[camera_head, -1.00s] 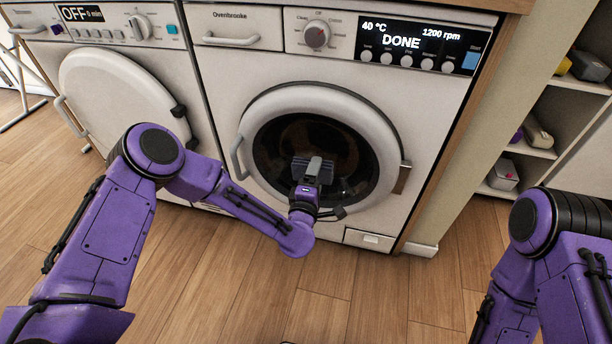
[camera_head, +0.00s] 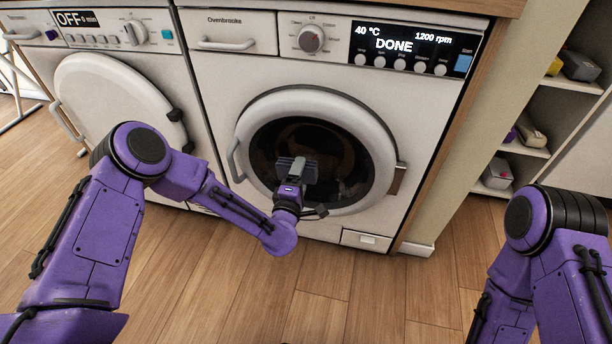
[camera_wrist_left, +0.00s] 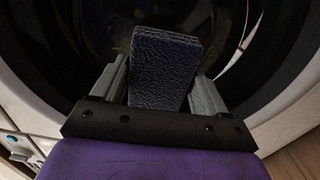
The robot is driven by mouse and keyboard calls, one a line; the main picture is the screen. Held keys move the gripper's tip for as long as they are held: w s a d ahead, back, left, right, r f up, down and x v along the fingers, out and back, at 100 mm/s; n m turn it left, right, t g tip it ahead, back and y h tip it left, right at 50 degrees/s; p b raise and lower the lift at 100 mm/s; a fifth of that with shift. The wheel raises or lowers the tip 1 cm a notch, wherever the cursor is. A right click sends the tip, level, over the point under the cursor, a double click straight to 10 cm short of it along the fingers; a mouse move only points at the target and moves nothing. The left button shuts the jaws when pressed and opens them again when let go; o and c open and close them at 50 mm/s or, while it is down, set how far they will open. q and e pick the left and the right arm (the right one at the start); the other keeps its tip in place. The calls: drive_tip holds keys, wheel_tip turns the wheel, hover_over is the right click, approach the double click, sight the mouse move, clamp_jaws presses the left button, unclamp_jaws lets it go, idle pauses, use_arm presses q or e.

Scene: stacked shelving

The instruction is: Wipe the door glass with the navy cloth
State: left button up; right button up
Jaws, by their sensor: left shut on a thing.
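The navy cloth (camera_wrist_left: 163,68) is a thick folded pad, held between the two grey fingers of my left gripper (camera_wrist_left: 160,85) in the left wrist view. In the head view my left gripper (camera_head: 296,178) is in front of the door glass (camera_head: 335,160), a dark round pane in a white ring on the right-hand washer. The cloth (camera_head: 284,163) shows there as a small dark patch by the fingers, over the glass's lower left part. I cannot tell whether it touches the glass. My right arm is at the right edge; its gripper is out of view.
The washer's display (camera_head: 412,47) reads DONE. The door handle (camera_head: 236,160) is left of the glass, and a latch piece (camera_head: 397,179) is on the right. A second machine (camera_head: 118,100) with a white door stands left. Open shelves (camera_head: 540,125) stand right. The wooden floor in front is clear.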

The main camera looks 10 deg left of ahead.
sight(290, 166)
use_arm(q)
drive_tip(key=shift+w+a+r+p, duration=0.1)
drive_tip(key=shift+a+r+p, duration=0.95)
drive_tip(key=shift+a+r, duration=0.2)
drive_tip(key=shift+d+f, duration=0.2)
drive_tip(key=shift+d, duration=0.2)
drive_tip(key=shift+d+b, duration=0.95)
drive_tip(key=shift+d, duration=2.2)
drive_tip(key=shift+s+d, duration=0.2)
drive_tip(key=shift+w+a+r+p, duration=0.1)
drive_tip(key=shift+a+p, duration=0.2)
drive_tip(key=shift+a, duration=0.9)
drive_tip(key=shift+w+a+p, duration=0.1)
drive_tip(key=shift+a+p, duration=0.2)
drive_tip(key=shift+a, duration=0.85)
drive_tip(key=s+a+p, duration=0.1)
drive_tip(key=s+a, duration=0.2)
drive_tip(key=s, duration=0.3)
drive_tip(key=shift+p, duration=0.3)
drive_tip(key=shift+s, duration=0.15)
drive_tip(key=shift+s, duration=1.45)
